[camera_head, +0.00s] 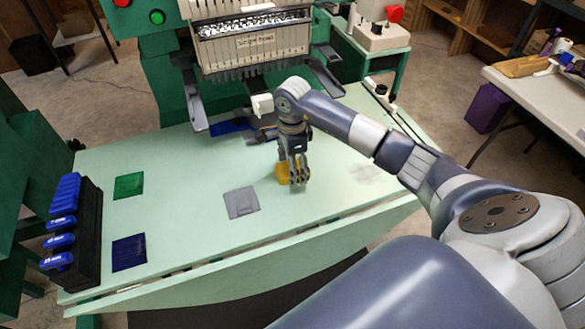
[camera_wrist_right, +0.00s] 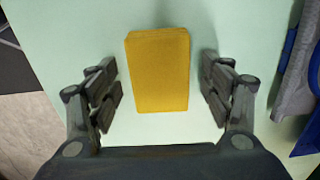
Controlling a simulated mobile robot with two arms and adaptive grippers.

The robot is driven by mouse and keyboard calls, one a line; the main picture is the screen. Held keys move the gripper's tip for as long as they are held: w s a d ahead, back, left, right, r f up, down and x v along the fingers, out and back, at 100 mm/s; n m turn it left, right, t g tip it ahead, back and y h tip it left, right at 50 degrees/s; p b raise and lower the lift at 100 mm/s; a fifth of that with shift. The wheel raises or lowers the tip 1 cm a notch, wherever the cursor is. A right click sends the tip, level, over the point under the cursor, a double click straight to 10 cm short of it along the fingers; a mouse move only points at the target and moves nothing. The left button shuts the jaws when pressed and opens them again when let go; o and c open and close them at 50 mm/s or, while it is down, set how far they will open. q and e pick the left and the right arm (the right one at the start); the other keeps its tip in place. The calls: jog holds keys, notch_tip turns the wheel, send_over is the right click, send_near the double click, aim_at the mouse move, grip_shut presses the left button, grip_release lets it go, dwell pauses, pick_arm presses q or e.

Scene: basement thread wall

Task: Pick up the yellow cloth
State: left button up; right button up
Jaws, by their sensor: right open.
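The yellow cloth (camera_wrist_right: 158,70) is a flat, folded rectangle on the pale green table. In the right wrist view it lies between the two spread fingers of my right gripper (camera_wrist_right: 160,95), with a gap on each side. In the head view the cloth (camera_head: 283,172) is partly hidden behind my right gripper (camera_head: 298,182), which points straight down at it. My right gripper is open and holds nothing. My left gripper is not in view.
On the table (camera_head: 190,180) lie a grey cloth (camera_head: 241,202), a green cloth (camera_head: 128,185) and a dark blue cloth (camera_head: 129,252). A black rack (camera_head: 88,235) with blue-topped items stands at the left edge. An embroidery machine (camera_head: 250,45) stands behind. Blue and grey fabric (camera_head: 232,126) lies near it.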

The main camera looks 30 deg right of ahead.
jog(key=shift+f, duration=0.1)
jog(key=shift+c, duration=0.5)
jog(key=c, duration=1)
jog(key=shift+o, duration=0.2)
jog(key=shift+r, duration=0.6)
notch_tip(320, 180, up, 2)
jog(key=shift+w+r+b, duration=0.1)
jog(key=shift+r+b, duration=0.05)
jog(key=shift+b, duration=0.4)
jog(key=s+a, duration=0.1)
jog(key=a, duration=0.4)
jog(key=s+a+r+b, duration=0.1)
jog(key=a, duration=0.4)
jog(key=s+a+b, duration=0.1)
jog(key=a, duration=0.4)
jog(key=shift+s+a+r, duration=0.2)
jog(key=shift+a+r, duration=0.05)
jog(key=shift+a, duration=0.15)
